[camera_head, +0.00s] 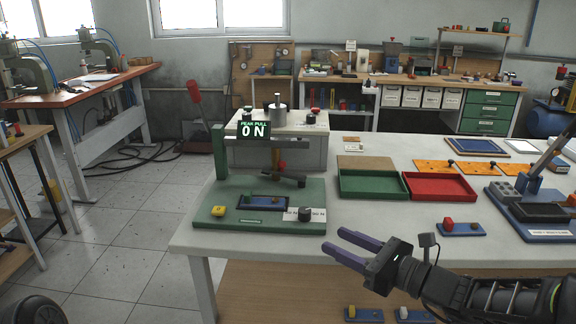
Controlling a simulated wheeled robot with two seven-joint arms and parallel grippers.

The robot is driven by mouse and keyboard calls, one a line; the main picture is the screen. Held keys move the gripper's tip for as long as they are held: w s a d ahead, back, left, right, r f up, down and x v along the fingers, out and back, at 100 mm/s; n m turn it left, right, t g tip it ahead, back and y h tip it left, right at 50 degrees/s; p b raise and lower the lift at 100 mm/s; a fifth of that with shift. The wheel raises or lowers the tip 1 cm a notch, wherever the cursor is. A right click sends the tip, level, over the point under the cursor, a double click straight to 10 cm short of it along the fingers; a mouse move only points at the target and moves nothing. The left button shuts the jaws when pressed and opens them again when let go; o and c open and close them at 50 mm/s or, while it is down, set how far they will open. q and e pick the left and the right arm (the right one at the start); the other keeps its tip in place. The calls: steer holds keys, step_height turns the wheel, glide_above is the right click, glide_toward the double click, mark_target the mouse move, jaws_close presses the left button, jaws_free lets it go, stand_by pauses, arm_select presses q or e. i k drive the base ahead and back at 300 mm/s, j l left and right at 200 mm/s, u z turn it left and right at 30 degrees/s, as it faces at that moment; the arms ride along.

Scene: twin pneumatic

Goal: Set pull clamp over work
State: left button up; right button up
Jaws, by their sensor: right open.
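A green fixture (226,219) stands at the near left corner of the white table. A blue nest (281,204) with a small work part is on its base. A dark bar that looks like the pull clamp (288,178) sits just behind and above the nest; I cannot tell whether it reaches over the work. A green sign (254,131) reads "PEAK PULL 0 N". My right gripper (335,240) has purple fingers, open and empty, in front of the fixture's right front corner and apart from it. My left gripper is out of view.
A grey box (305,150) stands behind. Green (374,186) and red (440,188) trays lie to the right. The tabletop between fixture and trays is clear.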

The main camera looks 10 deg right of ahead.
mark_target(266, 170)
steer(key=i, duration=0.95)
